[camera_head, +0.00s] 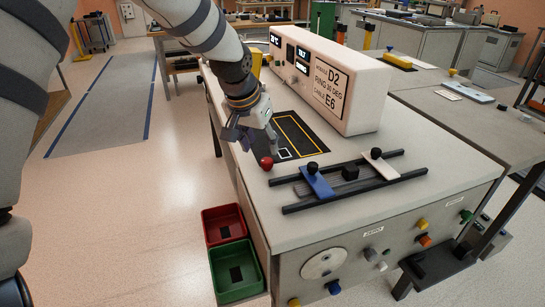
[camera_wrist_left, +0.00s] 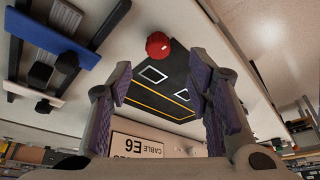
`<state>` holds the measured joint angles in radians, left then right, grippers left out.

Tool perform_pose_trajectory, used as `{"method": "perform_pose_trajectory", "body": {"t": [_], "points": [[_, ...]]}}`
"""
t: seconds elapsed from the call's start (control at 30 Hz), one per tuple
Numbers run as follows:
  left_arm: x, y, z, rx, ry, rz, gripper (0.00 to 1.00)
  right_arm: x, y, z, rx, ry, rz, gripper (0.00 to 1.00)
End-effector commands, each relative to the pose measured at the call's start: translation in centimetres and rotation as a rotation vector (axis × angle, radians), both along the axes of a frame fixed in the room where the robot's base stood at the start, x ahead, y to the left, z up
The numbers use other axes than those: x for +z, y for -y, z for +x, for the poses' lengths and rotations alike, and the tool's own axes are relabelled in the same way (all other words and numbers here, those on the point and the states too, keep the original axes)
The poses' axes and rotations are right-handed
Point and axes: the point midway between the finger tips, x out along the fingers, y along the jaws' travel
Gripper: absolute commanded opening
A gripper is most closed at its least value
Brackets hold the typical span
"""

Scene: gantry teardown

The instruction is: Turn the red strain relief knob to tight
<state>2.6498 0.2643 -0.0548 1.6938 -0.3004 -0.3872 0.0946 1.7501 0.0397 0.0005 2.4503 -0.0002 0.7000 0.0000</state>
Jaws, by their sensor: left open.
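A round red knob (camera_head: 266,163) stands on the bench top at the near left end of the black mat (camera_head: 320,148). No label or tight mark on it can be read. My left gripper (camera_head: 258,142) is open, just behind the knob and above the bench. In the left wrist view the red knob (camera_wrist_left: 158,45) shows past the fingertips, near the top middle. The open fingers (camera_wrist_left: 161,80) have nothing between them and appear apart from the knob. My right gripper is not in view.
A white box (camera_head: 345,85) labelled D2 and E6 stands behind the mat. A rail fixture with a blue clamp (camera_head: 318,182) and a white clamp (camera_head: 381,165) lies to the right. Red (camera_head: 205,216) and green (camera_head: 212,284) bins sit below the bench's left edge.

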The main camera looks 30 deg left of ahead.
Motion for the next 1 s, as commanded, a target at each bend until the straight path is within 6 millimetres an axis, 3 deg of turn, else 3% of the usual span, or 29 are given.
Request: {"method": "perform_pose_trajectory", "body": {"t": [0.03,0.2,0.6,0.8,1.0], "points": [[-2.3,0.0,0.4,-0.001,-0.019,0.000,0.46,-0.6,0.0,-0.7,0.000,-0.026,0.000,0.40],[-5.0,-0.1,1.7,-0.001,-0.012,-0.001,0.46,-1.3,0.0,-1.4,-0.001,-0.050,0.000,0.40],[-5.8,-0.1,2.3,0.000,-0.002,-0.001,0.46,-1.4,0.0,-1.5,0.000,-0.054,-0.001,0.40],[-5.8,-0.1,2.3,-0.001,-0.003,-0.001,0.01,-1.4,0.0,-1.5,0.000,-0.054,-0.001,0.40],[-5.8,-0.1,2.3,-0.004,-0.003,-0.001,0.00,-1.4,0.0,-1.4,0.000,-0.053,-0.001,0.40]]}}
